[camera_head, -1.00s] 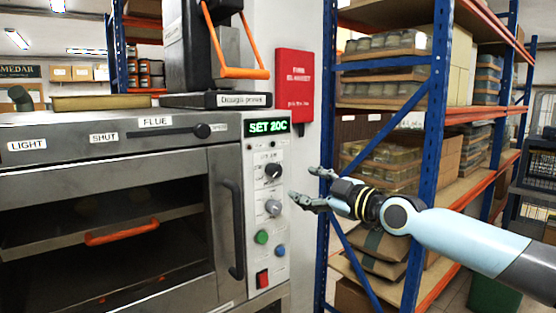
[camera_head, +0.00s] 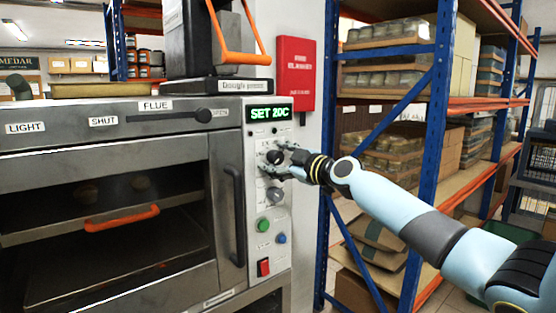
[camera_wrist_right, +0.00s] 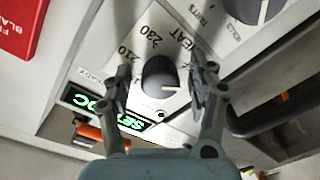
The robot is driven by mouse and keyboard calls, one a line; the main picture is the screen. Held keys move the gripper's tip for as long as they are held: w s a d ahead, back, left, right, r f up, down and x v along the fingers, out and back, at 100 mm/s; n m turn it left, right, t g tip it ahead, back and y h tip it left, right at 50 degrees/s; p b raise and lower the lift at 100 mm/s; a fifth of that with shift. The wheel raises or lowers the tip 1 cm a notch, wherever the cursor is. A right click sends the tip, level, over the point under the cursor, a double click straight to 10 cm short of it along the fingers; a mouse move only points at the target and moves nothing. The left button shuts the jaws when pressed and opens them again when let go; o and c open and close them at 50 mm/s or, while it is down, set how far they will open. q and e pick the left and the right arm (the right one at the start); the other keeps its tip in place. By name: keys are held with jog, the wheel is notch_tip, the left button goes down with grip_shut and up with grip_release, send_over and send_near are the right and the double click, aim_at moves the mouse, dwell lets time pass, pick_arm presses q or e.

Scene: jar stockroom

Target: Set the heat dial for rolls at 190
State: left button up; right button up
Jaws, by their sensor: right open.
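The heat dial (camera_head: 275,157) is a dark round knob, the upper one on the oven's pale control panel. In the right wrist view the knob (camera_wrist_right: 160,77) has the word HEAT and the numbers 210 and 230 beside it. My right gripper (camera_head: 281,161) is at this knob with its fingers open. In the wrist view the gripper (camera_wrist_right: 160,66) has one finger on each side of the knob, with gaps showing. The green display (camera_head: 269,114) reads SET 20C. I cannot read the knob's setting. My left gripper is out of view.
A lower knob (camera_head: 273,195), a green button (camera_head: 263,225), a blue button (camera_head: 281,239) and a red switch (camera_head: 264,267) sit below. The oven door handle (camera_head: 236,215) is left of the panel. A red fire blanket box (camera_head: 295,74) and blue-framed shelving (camera_head: 424,150) stand right.

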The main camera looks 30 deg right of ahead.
jog(key=shift+c, duration=0.4)
jog(key=c, duration=1.1)
